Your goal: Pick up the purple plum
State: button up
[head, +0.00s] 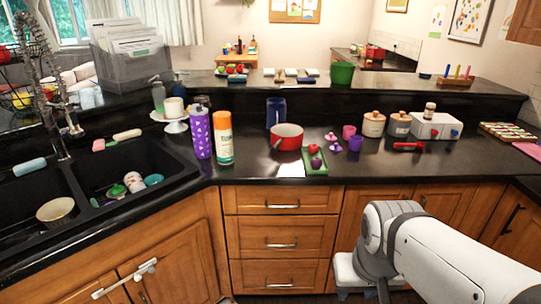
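The purple plum (316,163) is small, dark and round. It lies on a small green board (319,171) on the black counter, just in front of a red round fruit (313,149) on the same board. My white arm comes in from the bottom right and bends in front of the lower cabinets, below and to the right of the board. I cannot make out my gripper's fingers in this view. Nothing covers the plum.
A red pot (287,137) stands left of the board, with an orange-and-white bottle (223,138) and a purple bottle (199,134) farther left. A pink cup (348,132) and a purple cup (355,143) stand to the right. The counter's front edge is clear.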

aim_at(316, 163)
jog(key=i, duration=1)
